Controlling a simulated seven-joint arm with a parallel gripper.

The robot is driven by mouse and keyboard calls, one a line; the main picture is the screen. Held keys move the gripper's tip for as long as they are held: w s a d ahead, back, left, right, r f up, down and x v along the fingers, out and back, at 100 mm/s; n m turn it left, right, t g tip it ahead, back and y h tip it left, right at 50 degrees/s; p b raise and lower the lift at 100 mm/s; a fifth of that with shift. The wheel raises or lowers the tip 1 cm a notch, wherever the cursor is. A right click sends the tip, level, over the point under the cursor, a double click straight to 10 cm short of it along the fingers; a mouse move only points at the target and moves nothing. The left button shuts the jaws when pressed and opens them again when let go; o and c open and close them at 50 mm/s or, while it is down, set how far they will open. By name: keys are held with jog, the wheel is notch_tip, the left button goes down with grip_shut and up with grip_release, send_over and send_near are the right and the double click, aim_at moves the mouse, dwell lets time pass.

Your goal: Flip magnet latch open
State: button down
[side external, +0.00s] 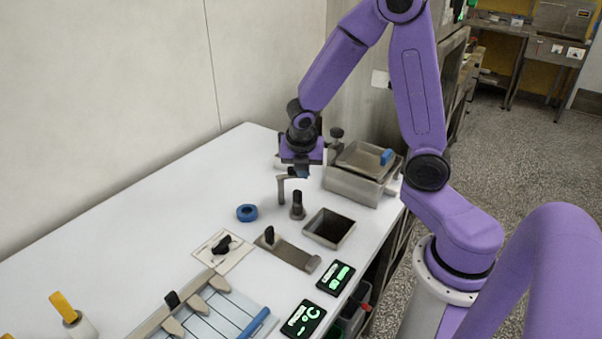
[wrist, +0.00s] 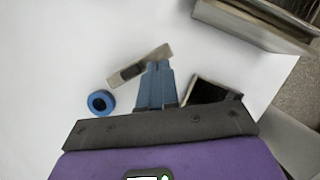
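I cannot tell for certain which fixture is the magnet latch. Candidates are a black lever knob on a white square plate (side external: 222,247) and a black knob on a grey metal strip (side external: 285,250). My gripper (side external: 300,174) is above the table, behind both and apart from them. Its narrow blue-grey fingers (wrist: 156,68) look close together in the wrist view, at a grey bar with a dark part (wrist: 122,76). In the side view this looks like an L-shaped grey piece (side external: 282,190) hanging below the gripper, clear of the table. The exact contact is hidden.
A blue ring (side external: 246,212), a dark post (side external: 297,206) and an open metal bin (side external: 329,228) stand near the gripper. A lidded steel box (side external: 352,187) is to the right. A slatted rack (side external: 215,312) and two green displays (side external: 335,278) lie in front.

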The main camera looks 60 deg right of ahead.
jog(key=shift+w+d, duration=0.7)
jog(key=shift+d, duration=0.35)
jog(key=shift+w+d, duration=0.3)
jog(key=shift+w, duration=0.2)
jog(key=shift+w+d, duration=0.1)
jog(key=shift+w, duration=0.05)
jog(key=s+r, duration=0.7)
jog(key=r, duration=0.2)
jog(key=shift+s, duration=0.35)
jog(key=shift+a+r, duration=0.1)
jog(key=shift+a, duration=0.1)
dwell(0.3)
